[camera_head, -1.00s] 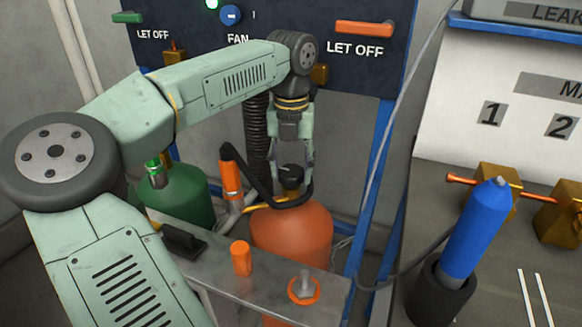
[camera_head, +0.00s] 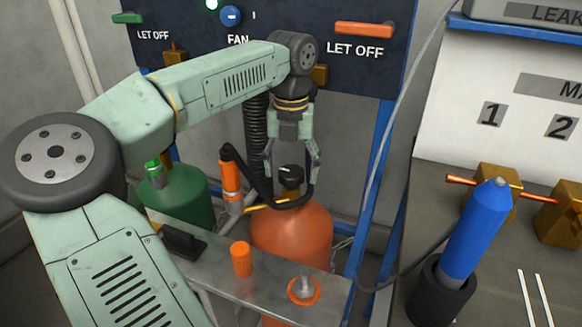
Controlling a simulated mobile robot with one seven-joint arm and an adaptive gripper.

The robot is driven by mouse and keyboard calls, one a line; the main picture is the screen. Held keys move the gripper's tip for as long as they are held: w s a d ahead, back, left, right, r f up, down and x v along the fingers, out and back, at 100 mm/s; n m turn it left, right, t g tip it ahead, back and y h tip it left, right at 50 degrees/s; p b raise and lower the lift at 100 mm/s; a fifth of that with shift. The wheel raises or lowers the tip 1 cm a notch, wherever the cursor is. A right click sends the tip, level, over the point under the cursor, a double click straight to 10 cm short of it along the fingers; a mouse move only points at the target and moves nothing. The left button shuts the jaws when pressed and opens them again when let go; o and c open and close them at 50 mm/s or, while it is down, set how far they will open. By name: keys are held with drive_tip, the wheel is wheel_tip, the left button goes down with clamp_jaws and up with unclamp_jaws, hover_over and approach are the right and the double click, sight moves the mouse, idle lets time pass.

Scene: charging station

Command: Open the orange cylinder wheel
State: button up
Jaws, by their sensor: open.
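The orange cylinder (camera_head: 292,240) stands below the dark panel, behind a grey metal shelf. Its wheel, a black knob (camera_head: 290,176) with a small white mark, sits on top of it. My gripper (camera_head: 291,176) points down with its fingers spread open, one on each side of the knob. I cannot tell whether the fingers touch the knob. A black hose or handle curves around the foot of the knob, and the cylinder's lower part is hidden by the shelf.
A green cylinder (camera_head: 177,195) stands to the left, partly behind my arm. An orange-handled torch (camera_head: 230,180) is close left of the knob. The metal shelf (camera_head: 210,262) holds orange caps in front. A blue cylinder (camera_head: 476,230) stands in a black holder at right.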

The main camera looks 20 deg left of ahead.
sight(291, 173)
drive_tip(key=shift+r, duration=0.1)
wheel_tip(291, 173, up, 12)
idle(0.5)
